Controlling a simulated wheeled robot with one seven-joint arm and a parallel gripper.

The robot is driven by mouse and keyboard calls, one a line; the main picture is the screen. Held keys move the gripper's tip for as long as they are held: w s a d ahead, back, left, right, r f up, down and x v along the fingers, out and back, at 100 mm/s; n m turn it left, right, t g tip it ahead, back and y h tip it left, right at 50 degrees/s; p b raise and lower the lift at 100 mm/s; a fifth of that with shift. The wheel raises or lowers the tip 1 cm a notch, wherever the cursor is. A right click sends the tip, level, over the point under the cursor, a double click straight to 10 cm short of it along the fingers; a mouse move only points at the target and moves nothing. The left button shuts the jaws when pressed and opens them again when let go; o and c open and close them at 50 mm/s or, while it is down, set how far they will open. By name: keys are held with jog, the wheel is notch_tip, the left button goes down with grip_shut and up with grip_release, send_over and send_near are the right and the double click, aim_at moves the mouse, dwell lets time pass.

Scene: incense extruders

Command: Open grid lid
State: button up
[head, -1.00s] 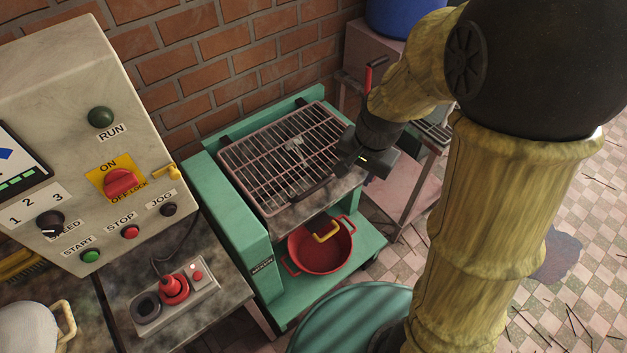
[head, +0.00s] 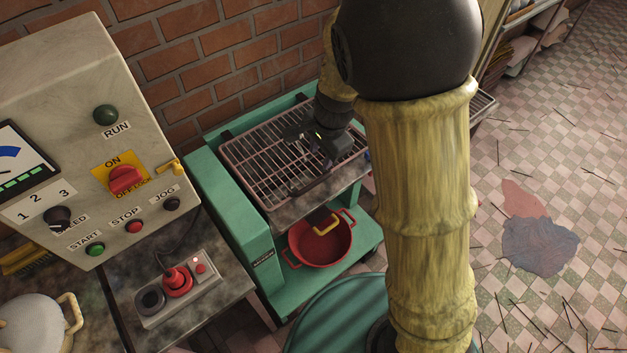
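The grid lid (head: 262,160) is a rack of metal bars lying flat on top of a green machine (head: 234,205). It looks closed. A dark handle bar shows along its front edge. My gripper (head: 312,170) is over the right half of the grid, close to the front edge and the handle. The dark gripper body and my wrist hide part of the grid. The fingers are small and dark here, so I cannot tell whether they are open or shut, or whether they touch the handle.
A red pot (head: 320,243) with a yellow handle sits on the machine's lower shelf. A control panel (head: 85,150) stands at the left, with a red joystick box (head: 178,288) on the table below. A brick wall (head: 230,60) is close behind. Tiled floor is open at the right.

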aim_at(313, 184)
jog(key=f, duration=0.5)
jog(key=w+a+f+b, duration=0.1)
jog(key=f, duration=0.4)
jog(key=w+f, duration=0.1)
jog(key=f, duration=0.4)
jog(key=shift+w+a+b, duration=0.2)
jog(key=shift+a+b, duration=0.2)
jog(key=shift+r, duration=0.1)
grip_shut()
